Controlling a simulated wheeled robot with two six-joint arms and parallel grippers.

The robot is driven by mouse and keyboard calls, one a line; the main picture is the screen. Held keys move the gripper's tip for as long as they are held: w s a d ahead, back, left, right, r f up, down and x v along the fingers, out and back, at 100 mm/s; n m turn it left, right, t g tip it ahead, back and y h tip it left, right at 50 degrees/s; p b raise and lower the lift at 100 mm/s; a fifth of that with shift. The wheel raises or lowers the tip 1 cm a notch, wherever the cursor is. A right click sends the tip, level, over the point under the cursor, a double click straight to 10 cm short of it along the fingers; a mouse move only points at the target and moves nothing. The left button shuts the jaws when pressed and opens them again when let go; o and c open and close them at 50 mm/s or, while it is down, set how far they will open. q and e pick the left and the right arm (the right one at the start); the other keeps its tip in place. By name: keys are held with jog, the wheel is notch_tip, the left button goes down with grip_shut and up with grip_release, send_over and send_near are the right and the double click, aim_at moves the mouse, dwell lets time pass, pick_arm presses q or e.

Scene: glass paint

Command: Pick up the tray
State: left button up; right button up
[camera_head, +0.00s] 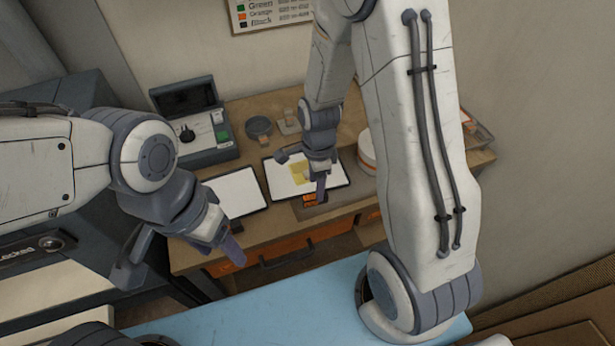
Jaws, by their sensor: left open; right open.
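Two flat white panels with thin dark rims, which look like trays, lie side by side on the wooden desk. The left tray (240,190) looks empty. The right tray (333,178) has a yellow patch (299,171) on it. I cannot tell which one the task means. My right gripper (301,172) is open above the right tray, fingers pointing down, and hides part of it. I cannot tell whether it touches. My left gripper (183,260) is open and empty in front of the desk's left part, nearer to me than the left tray.
A grey device with an open lid (205,135) stands behind the left tray. A dark round dish (259,127) is at the back. A white round container (367,150) stands right of the right tray, partly behind my arm. Orange drawers (290,250) face the front.

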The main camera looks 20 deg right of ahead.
notch_tip(320, 180, down, 4)
jog(key=shift+w+r+p, duration=0.1)
jog(key=shift+p, duration=0.6)
jog(key=shift+f, duration=0.6)
grip_shut()
jog(key=shift+w, duration=0.1)
dwell(0.3)
